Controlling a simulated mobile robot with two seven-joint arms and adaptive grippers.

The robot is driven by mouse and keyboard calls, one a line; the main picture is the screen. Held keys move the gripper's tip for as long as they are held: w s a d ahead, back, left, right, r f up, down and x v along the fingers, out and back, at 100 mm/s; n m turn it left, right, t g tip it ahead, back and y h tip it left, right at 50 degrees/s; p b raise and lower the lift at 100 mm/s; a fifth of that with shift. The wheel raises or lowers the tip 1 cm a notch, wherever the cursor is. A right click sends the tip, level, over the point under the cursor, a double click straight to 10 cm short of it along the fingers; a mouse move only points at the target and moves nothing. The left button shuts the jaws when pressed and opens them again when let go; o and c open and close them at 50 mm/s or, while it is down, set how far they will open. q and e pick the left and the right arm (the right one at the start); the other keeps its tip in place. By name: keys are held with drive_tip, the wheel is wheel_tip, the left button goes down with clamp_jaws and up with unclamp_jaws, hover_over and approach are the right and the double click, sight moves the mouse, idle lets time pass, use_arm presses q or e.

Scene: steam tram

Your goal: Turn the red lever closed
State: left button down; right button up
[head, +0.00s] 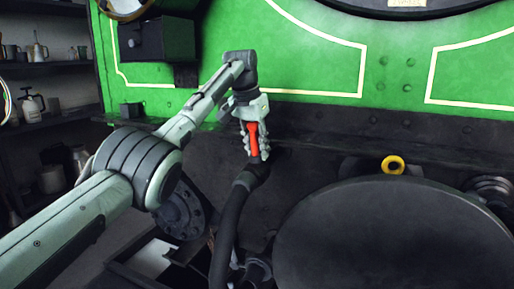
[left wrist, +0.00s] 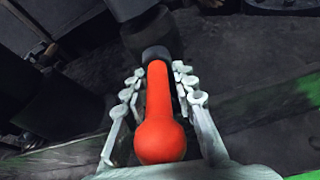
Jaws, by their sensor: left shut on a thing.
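The red lever (head: 253,139) stands near the middle of the head view, in front of the dark beam below the green panel. My left gripper (head: 256,150) comes down over it from above, its fingers on either side of the lever. In the left wrist view the red lever (left wrist: 158,110) lies between the two fingers of the left gripper (left wrist: 157,88), its rounded end close to the palm and its other end in a dark collar. The left gripper is shut on the lever. My right gripper is in neither view.
A thick black hose (head: 230,222) runs down just below the lever. A large dark round buffer (head: 395,240) fills the lower right, with a yellow ring (head: 393,165) above it. Shelves (head: 45,64) with cans stand at the left. A dark box (head: 160,40) sits on the green panel.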

use_arm(q)
drive_tip(key=shift+f, duration=0.2)
drive_tip(key=c, duration=1.4)
unclamp_jaws()
drive_tip(key=shift+a, duration=0.1)
drive_tip(key=shift+r, duration=0.1)
drive_tip(key=shift+r, duration=0.25)
drive_tip(key=v, duration=1.1)
drive_tip(key=shift+s+r, duration=0.1)
drive_tip(key=shift+r, duration=0.2)
drive_tip(key=shift+f, duration=0.1)
